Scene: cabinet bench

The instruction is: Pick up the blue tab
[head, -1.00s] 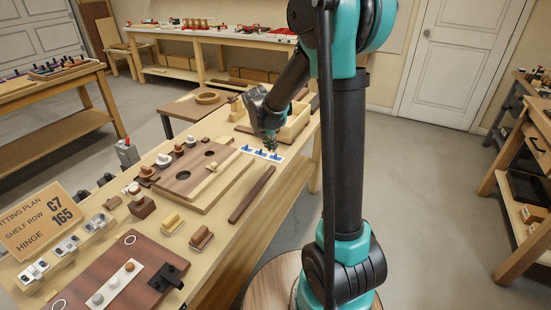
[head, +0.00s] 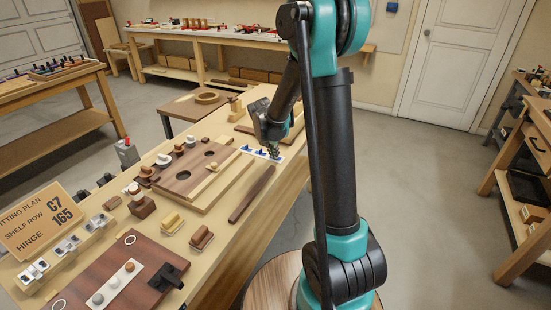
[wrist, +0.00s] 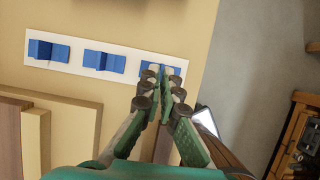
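A white strip (wrist: 73,52) with three blue tabs on it lies on the bench; it also shows in the head view (head: 245,149). In the wrist view one blue tab (wrist: 48,51) is at the left end, one blue tab (wrist: 104,62) is in the middle, and one blue tab (wrist: 178,72) is at the right end. My gripper (wrist: 164,74) is at the right-end tab, its fingertips close together with a narrow bit of blue between them. It looks shut on this tab, which the fingers partly hide. The tab appears still at the strip. My gripper also shows in the head view (head: 273,152).
A wooden board with round holes (head: 188,181) lies left of the strip. A dark brown bar (head: 252,194) lies in front, near the bench edge. A wooden tray (head: 292,133) is behind my gripper.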

